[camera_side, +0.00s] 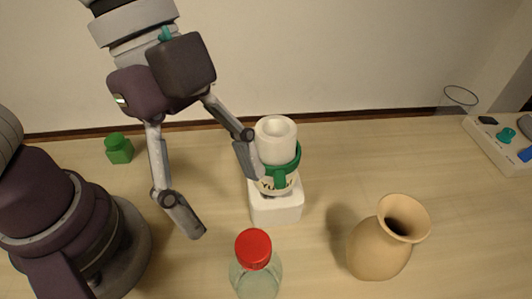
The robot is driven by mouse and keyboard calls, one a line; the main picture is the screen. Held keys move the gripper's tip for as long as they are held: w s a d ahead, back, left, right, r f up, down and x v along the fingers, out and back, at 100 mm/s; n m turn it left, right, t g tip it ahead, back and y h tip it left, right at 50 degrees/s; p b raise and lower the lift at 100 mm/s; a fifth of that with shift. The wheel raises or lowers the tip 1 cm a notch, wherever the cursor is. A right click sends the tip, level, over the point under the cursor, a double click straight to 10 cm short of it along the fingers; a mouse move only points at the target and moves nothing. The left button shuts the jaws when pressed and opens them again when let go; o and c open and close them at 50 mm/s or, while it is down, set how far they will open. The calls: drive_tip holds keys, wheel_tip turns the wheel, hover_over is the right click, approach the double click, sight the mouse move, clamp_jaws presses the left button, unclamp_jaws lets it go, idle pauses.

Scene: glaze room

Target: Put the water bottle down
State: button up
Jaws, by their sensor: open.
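The water bottle (257,280) is clear with a red cap (253,248). It stands upright at the bottom middle of the side view, and its base is cut off or hard to see at the picture edge. My gripper (222,197) is open with its fingers spread wide and nothing between them. It is above and to the left of the bottle, apart from it. Its right finger is beside a cup with a green band and handle (280,178); whether they touch I cannot tell.
The cup is on a white block (277,208), with a white hollow cylinder (276,140) at its top. A tan vase (376,250) stands right of the bottle. A tray of small items (490,146) is far right. The table between vase and tray is clear.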

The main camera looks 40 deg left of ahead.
drive_tip(key=w+a+n+t+y, duration=0.2)
drive_tip(key=a+n, duration=0.7)
drive_tip(key=w+a+n+t+y, duration=0.2)
drive_tip(key=a+n+t, duration=0.1)
drive_tip(key=a+n, duration=0.6)
drive_tip(key=shift+a+t+y, duration=0.3)
drive_tip(key=shift+a, duration=0.45)
